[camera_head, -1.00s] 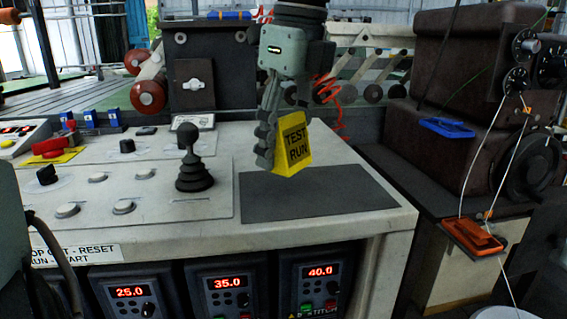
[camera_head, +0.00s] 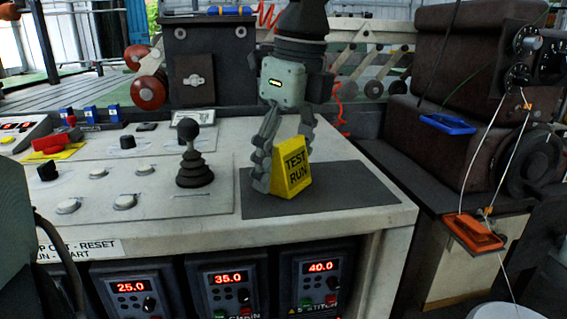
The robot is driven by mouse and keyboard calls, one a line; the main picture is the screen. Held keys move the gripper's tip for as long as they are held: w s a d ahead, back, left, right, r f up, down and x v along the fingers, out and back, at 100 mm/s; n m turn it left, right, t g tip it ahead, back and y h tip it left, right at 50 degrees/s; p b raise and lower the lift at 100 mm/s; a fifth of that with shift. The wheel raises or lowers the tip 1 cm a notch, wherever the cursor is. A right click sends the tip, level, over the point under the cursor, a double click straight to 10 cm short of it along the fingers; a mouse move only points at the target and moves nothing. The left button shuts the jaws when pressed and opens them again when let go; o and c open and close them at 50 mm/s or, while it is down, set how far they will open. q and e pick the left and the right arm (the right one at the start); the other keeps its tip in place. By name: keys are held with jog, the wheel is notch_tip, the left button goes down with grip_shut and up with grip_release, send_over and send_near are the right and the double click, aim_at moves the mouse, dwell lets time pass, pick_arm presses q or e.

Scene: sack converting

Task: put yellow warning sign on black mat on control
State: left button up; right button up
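The yellow warning sign (camera_head: 291,174), lettered "TEST RUN", stands upright on the left-middle part of the black mat (camera_head: 345,191). The mat lies flat on the right end of the pale control console. My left gripper (camera_head: 284,165) points down from above at the sign. Its fingers are spread, one along the sign's left side and the other behind its upper right. The sign hides part of the far finger, so contact there cannot be seen. My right gripper is not in view.
A black joystick (camera_head: 194,160) stands left of the mat on the console (camera_head: 225,220), with several buttons and knobs further left. A dark machine with a blue tray (camera_head: 447,123) and an orange tray (camera_head: 473,232) is at the right. The mat's right half is clear.

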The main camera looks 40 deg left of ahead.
aim_at(294, 149)
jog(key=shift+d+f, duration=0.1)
pick_arm(q)
jog(key=shift+r, duration=0.15)
jog(key=shift+w+r, duration=0.1)
jog(key=shift+r, duration=0.4)
jog(key=r, duration=0.3)
jog(key=d+r, duration=0.1)
jog(key=r, duration=0.5)
jog(key=shift+d+r, duration=0.3)
jog(key=shift+d, duration=0.05)
jog(key=shift+r, duration=0.35)
jog(key=shift+d+r, duration=0.1)
jog(key=shift+r, duration=0.1)
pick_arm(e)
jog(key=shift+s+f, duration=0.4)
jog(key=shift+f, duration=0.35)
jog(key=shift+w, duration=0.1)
